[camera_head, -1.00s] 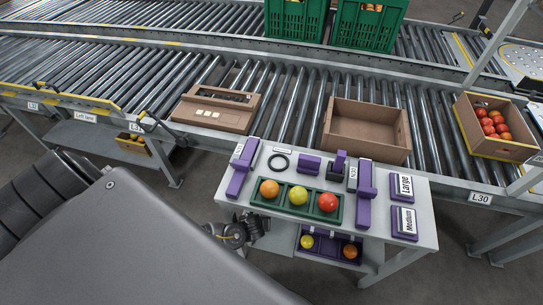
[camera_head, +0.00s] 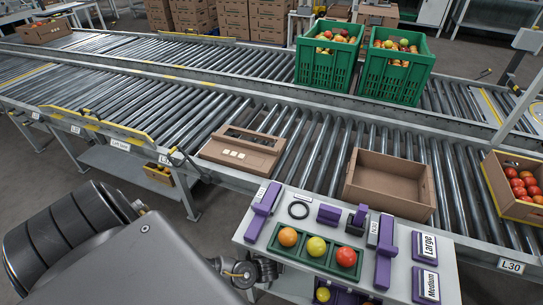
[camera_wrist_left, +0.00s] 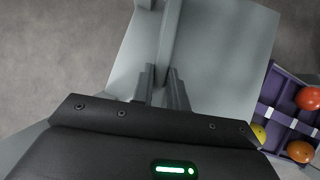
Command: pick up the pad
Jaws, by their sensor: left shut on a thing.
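I cannot tell for sure which thing is the pad. Two flat purple slabs, one labelled Large (camera_head: 425,247) and one labelled Medium (camera_head: 427,287), lie at the right end of the small grey table (camera_head: 448,262). My left gripper (camera_head: 268,270) is at the table's left front corner in the head view, away from both slabs. In the left wrist view its fingers (camera_wrist_left: 162,88) are close together, low in front of a grey panel. What they grip is not clear there. My right gripper is not in view.
On the table stand a green tray (camera_head: 303,263) with three tomatoes, a black ring (camera_head: 299,210), and purple blocks. A purple tray with tomatoes is below (camera_wrist_left: 282,92). Behind are an empty carton (camera_head: 390,190) and the roller conveyor (camera_head: 120,97).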

